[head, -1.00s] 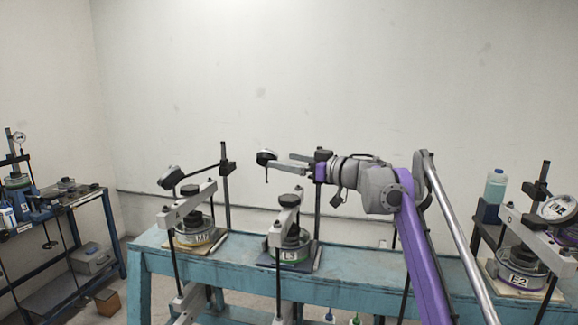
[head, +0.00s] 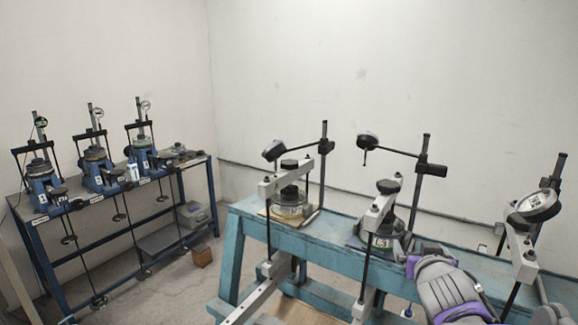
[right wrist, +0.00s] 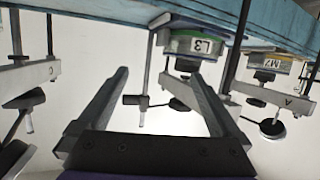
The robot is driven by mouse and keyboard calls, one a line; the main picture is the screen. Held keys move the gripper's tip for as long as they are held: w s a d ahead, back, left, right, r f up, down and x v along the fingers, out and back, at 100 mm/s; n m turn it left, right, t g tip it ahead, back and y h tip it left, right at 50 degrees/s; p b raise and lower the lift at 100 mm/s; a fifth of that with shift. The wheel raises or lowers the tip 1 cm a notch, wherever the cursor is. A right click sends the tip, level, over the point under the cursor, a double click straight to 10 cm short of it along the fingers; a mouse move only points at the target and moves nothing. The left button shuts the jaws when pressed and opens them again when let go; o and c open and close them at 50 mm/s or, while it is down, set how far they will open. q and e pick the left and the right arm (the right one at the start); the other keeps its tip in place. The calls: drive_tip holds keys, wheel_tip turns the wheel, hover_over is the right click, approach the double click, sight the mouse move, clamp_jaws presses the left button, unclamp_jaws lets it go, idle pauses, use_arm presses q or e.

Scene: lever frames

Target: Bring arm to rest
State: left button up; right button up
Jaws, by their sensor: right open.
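My right arm (head: 447,290) comes in at the lower right of the head view, low in front of the teal bench (head: 330,233). Its gripper end is close to the lever frame labelled L3 (head: 379,242); whether they touch cannot be told there. In the right wrist view the picture is upside down. My right gripper (right wrist: 158,75) is open, with nothing between its two fingers. The L3 cell (right wrist: 195,45) shows beyond the fingertips, apart from them. My left gripper is out of view.
Another lever frame (head: 289,197) stands left of L3 on the teal bench. A round dial (head: 537,205) on a post is at the right. A blue bench (head: 113,197) with several similar devices stands at the left wall. Floor between the benches is mostly clear.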

drive_tip(key=s+a+f+n+g+y, duration=0.1)
drive_tip(key=s+a+f+g, duration=0.3)
drive_tip(key=s+f, duration=0.9)
drive_tip(key=s+a+f+n+g+y, duration=0.1)
drive_tip(key=s+a+f+g, duration=0.3)
drive_tip(key=s+f, duration=0.8)
wheel_tip(320, 180, down, 3)
drive_tip(key=shift+s+a+f+n+y, duration=0.1)
drive_tip(key=shift+s+a+n+y, duration=0.25)
drive_tip(key=shift+a+y, duration=0.7)
